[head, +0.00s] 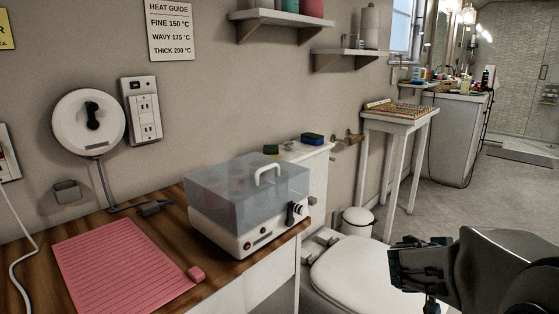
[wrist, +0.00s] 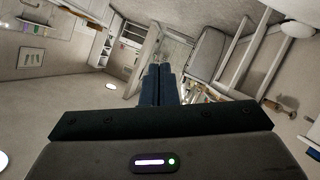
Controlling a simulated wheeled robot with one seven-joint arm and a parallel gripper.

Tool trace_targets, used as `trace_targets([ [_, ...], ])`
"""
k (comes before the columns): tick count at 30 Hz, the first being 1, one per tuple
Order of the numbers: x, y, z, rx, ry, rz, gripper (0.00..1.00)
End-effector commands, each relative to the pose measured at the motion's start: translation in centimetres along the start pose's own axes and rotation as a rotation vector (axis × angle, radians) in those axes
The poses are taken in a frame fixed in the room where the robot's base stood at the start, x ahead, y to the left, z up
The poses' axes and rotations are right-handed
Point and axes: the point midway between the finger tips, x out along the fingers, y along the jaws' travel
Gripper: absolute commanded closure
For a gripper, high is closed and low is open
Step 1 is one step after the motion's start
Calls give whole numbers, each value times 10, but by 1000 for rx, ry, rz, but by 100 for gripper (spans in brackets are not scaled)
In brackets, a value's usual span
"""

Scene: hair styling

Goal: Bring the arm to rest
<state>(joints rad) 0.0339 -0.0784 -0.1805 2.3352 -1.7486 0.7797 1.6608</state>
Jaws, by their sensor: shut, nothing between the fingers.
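My gripper (head: 394,268) is at the lower right of the head view, in front of the white toilet (head: 348,272) and clear of the table. It is empty. In the wrist view its two dark fingers (wrist: 158,86) stand together, pointing away into the room. They touch nothing. My dark arm fills the lower right corner of the head view.
A wooden table (head: 20,262) at left holds a pink ridged mat (head: 118,262) and a white box with a clear lid (head: 248,200). A small white table (head: 402,118) and a bin (head: 357,222) stand beyond the toilet. The floor (head: 460,208) behind my gripper is clear.

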Motion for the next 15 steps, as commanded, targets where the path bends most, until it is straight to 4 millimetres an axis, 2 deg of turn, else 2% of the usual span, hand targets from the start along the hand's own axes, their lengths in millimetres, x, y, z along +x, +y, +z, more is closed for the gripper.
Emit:
trace_targets([
  [1, -16, 15, -15, -7, -34, -1, 100],
  [6, -53, 39, -23, -48, -168, -26, 100],
  [15, -127, 66, -35, -132, -392, -161, 100],
])
